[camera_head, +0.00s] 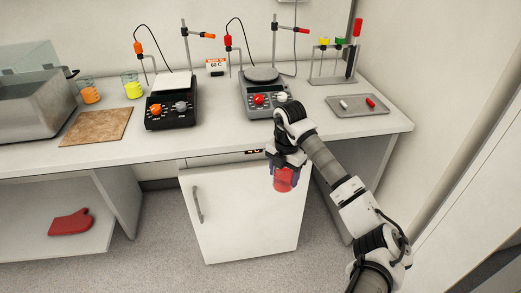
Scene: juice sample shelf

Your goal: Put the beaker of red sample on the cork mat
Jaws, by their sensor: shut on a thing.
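The beaker of red sample (283,181) is in my gripper (286,172), which is shut on it. I hold it in front of the counter's front edge, with the white cabinet door behind it in the picture. The beaker looks roughly upright, and its upper part is hidden by my gripper. The cork mat (97,127) is a brown square lying flat on the counter at the left. Nothing stands on it. My gripper is well to the right of the mat and apart from it.
Beakers of orange (90,94) and yellow sample (132,89) stand behind the mat. A black hotplate (171,112) stands right of it, a metal basin (35,108) left. A grey hotplate (265,100) and a tray (362,115) are farther right. A red mitt (70,222) lies on the lower shelf.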

